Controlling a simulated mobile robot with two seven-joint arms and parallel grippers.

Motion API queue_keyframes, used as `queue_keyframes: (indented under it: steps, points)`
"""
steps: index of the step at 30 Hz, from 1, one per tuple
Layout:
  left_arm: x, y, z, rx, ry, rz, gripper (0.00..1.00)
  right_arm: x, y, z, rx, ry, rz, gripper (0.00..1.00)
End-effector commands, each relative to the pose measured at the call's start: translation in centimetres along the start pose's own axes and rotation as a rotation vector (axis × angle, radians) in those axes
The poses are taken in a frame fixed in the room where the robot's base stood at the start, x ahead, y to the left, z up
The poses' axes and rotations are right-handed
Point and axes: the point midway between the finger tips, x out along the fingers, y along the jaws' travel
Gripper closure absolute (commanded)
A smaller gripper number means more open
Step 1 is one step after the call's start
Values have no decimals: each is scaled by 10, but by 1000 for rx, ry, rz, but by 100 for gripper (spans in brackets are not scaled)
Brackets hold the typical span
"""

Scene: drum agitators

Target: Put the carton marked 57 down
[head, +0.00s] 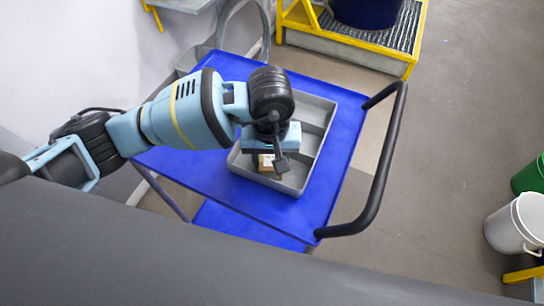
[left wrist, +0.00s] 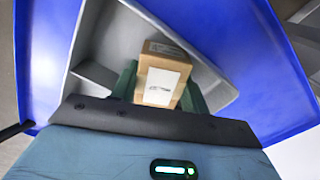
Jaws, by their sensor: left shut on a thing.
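A small brown carton (head: 268,163) with a pale label is held by my left gripper (head: 267,157) over the near compartment of a grey divided tray (head: 240,168). In the left wrist view the carton (left wrist: 163,76) stands between the two green fingers of the left gripper (left wrist: 160,92), which are shut on its sides. The mark on its label is too small to read. The tray (left wrist: 112,38) surrounds the carton there. Whether the carton's underside touches the tray floor is hidden. My right gripper is not in view.
The tray sits on a blue cart (head: 345,130) with a black handle (head: 385,165). Other tray compartments (head: 312,112) look empty. A yellow-framed platform (head: 350,45) with a dark blue drum (head: 367,10) stands behind. A white bucket (head: 515,225) and a green one (head: 530,177) stand at right.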

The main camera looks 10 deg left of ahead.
Motion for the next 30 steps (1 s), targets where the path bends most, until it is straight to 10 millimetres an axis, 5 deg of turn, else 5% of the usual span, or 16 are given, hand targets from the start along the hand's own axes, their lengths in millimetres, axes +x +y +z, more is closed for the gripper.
queue_keyframes:
  steps: [11,12,17,30]
  points:
    - [2,0,-1,0,3,2,78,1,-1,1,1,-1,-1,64]
    - [3,0,-1,0,2,1,54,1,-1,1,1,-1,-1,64]
    - [2,0,-1,0,3,2,33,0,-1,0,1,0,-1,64]
    - [-10,1,-2,0,7,4,33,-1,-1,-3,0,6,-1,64]
